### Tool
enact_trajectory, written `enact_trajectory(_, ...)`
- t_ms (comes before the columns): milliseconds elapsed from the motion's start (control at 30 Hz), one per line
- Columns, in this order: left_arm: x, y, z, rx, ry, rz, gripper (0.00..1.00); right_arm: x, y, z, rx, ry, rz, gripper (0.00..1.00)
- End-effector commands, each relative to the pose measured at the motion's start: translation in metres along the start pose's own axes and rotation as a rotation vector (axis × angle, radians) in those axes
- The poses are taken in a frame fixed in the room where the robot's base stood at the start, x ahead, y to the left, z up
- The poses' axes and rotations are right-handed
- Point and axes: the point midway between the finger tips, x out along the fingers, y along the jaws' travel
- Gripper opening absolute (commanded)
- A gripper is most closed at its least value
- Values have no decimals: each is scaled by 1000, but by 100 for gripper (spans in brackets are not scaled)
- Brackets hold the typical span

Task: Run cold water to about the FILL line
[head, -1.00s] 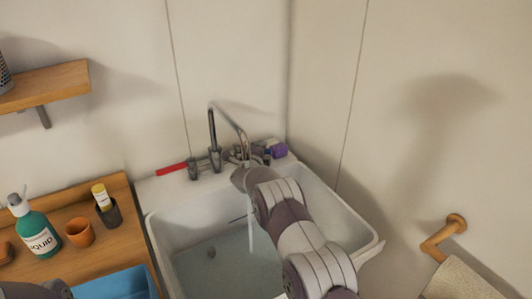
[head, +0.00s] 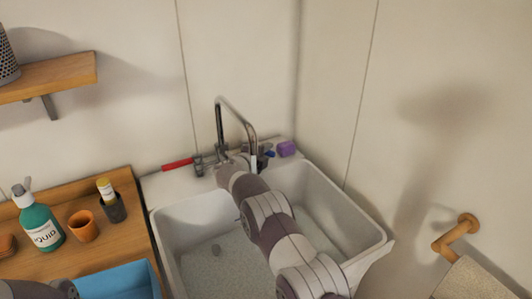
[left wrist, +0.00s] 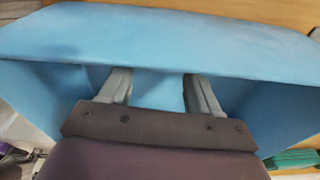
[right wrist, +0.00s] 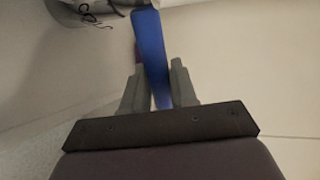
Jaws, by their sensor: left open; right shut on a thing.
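The white sink (head: 185,222) stands in the corner, with speckled pale water (head: 225,265) inside. I cannot make out a FILL line. The curved metal faucet (head: 219,125) rises at the back, and a short pale stream (head: 253,163) shows below its spout before my right arm hides it. A red lever (head: 178,164) is left of the faucet. The blue lever (head: 269,154) is right of it and partly hidden. In the right wrist view, my right gripper (right wrist: 158,72) is shut on the blue lever (right wrist: 148,40). My left gripper (left wrist: 156,80) is open, close to a blue bin (left wrist: 160,35).
A wooden counter (head: 128,240) left of the sink holds a green pump bottle (head: 42,228), an orange cup (head: 83,226) and a dark holder (head: 114,209) with a yellow-capped tube. A purple block (head: 286,148) sits behind the sink. A wooden roll holder (head: 455,238) is on the right wall.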

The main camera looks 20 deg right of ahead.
Motion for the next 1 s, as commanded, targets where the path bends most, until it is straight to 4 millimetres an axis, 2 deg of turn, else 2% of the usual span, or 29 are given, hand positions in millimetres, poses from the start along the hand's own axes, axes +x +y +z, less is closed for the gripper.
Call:
enact_trajectory(100, 0, 0, 0, 0, 0, 0, 62, 0, -1, 0, 0, -2, -2, 0)
enact_trajectory(133, 0, 0, 0, 0, 0, 0, 62, 0, -1, 0, 0, -2, -2, 34)
enact_trajectory(167, 0, 0, 0, 0, 0, 0, 62, 0, -1, 0, 0, -2, -2, 44)
enact_trajectory(467, 0, 0, 0, 0, 0, 0, 62, 0, -1, 0, 0, -1, -2, 45)
enact_trajectory(567, 1, 0, 0, 0, 0, 0, 62, -6, -1, 1, 0, -2, -2, 45)
enact_trajectory(667, 2, 0, 0, 0, 0, 0, 62, -22, -1, 1, 0, -3, -1, 45)
enact_trajectory(900, 11, 0, 1, 0, 0, 0, 62, -82, 0, 1, -1, -4, -2, 45)
enact_trajectory(1000, 13, 0, 2, 0, 0, 0, 62, -101, 0, 1, 0, -4, -2, 45)
